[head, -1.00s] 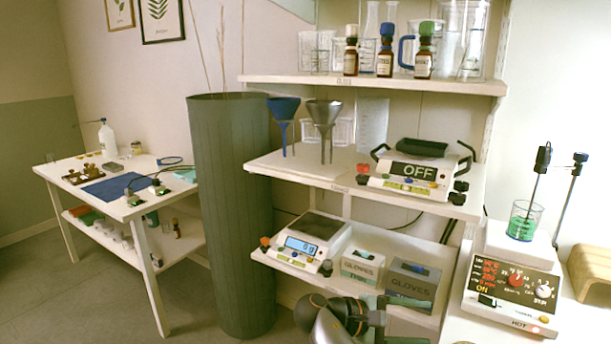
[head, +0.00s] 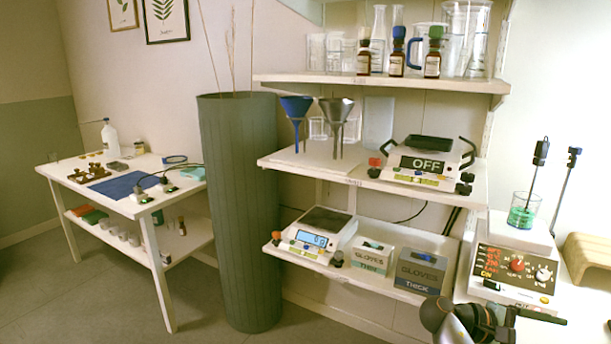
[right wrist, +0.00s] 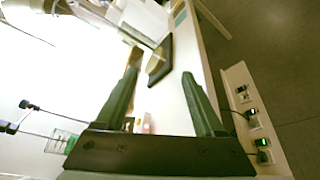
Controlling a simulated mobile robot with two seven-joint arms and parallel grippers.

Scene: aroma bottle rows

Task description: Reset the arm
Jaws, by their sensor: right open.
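My right arm (head: 455,325) shows at the bottom right of the head view, in front of the lower shelf and the hot plate's bench. In the right wrist view my right gripper (right wrist: 160,66) has its two green fingers spread wide with nothing held between them. A white bench top lies beyond the fingers. My left gripper is out of view. Three brown bottles stand upright on the top shelf: one with a dark cap (head: 363,58), one blue-capped (head: 397,52) and one green-capped (head: 433,54).
A hot plate (head: 515,265) carries a beaker of green liquid (head: 523,212) on the right. Glove boxes (head: 420,272) and a scale (head: 318,236) stand on the lower shelf. A power strip (right wrist: 252,115) shows in the wrist view.

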